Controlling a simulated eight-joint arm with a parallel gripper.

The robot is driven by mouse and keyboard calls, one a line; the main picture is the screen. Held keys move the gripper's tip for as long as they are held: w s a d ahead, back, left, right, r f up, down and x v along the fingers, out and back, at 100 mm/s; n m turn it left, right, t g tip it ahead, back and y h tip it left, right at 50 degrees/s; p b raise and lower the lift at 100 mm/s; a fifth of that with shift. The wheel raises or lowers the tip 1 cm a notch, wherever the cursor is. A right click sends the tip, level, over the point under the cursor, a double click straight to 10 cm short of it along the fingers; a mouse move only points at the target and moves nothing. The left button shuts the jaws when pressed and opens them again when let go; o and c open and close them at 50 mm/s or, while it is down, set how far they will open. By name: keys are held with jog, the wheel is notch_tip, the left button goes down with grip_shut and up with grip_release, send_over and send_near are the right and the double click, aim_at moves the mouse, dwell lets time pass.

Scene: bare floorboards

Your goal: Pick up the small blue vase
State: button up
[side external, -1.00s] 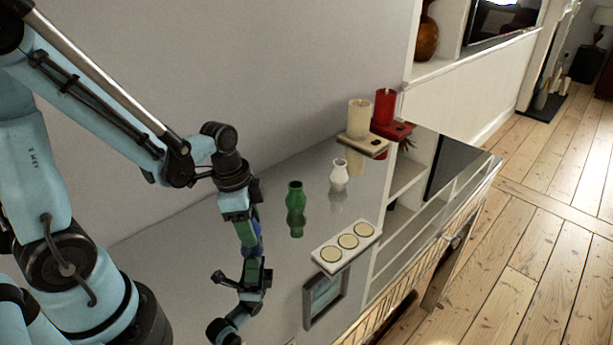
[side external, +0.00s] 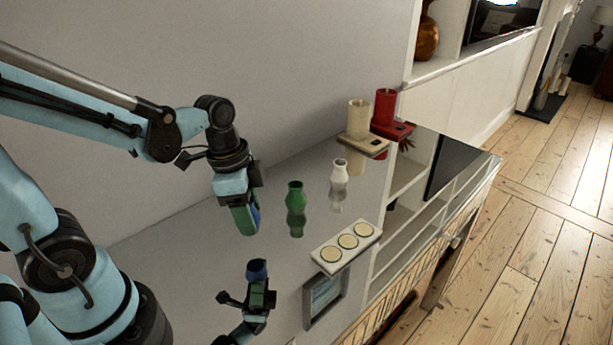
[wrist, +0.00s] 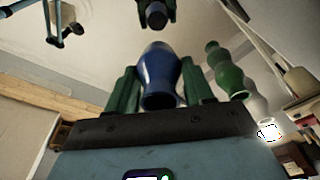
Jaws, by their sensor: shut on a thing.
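The small blue vase (wrist: 160,78) sits between the two green fingers of my gripper (wrist: 160,92) in the wrist view. The fingers are shut on it from both sides. In the side external view my gripper (side external: 245,218) hangs above a glossy grey surface, left of the green vase. Only a strip of the blue vase (side external: 256,216) shows there beside the green finger; the rest is hidden. A mirrored image of the gripper and the vase bottom shows lower down in the surface, with a clear gap between.
A green vase (side external: 295,196) and a white vase (side external: 339,171) stand to the right. A white holder with three round discs (side external: 330,257) and a picture frame (side external: 308,309) are nearer the front edge. Cream (side external: 358,118) and red (side external: 385,106) candles stand at the back right.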

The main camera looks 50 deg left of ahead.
jog(key=s+d+r, duration=0.4)
jog(key=d+r, duration=0.1)
jog(key=d, duration=0.3)
jog(key=shift+d+r, duration=0.2)
jog(key=shift+r, duration=0.15)
send_over(332, 254)
notch_tip(332, 254, down, 3)
jog(key=shift+r, duration=0.15)
dwell(0.5)
jog(key=shift+f, duration=2.95)
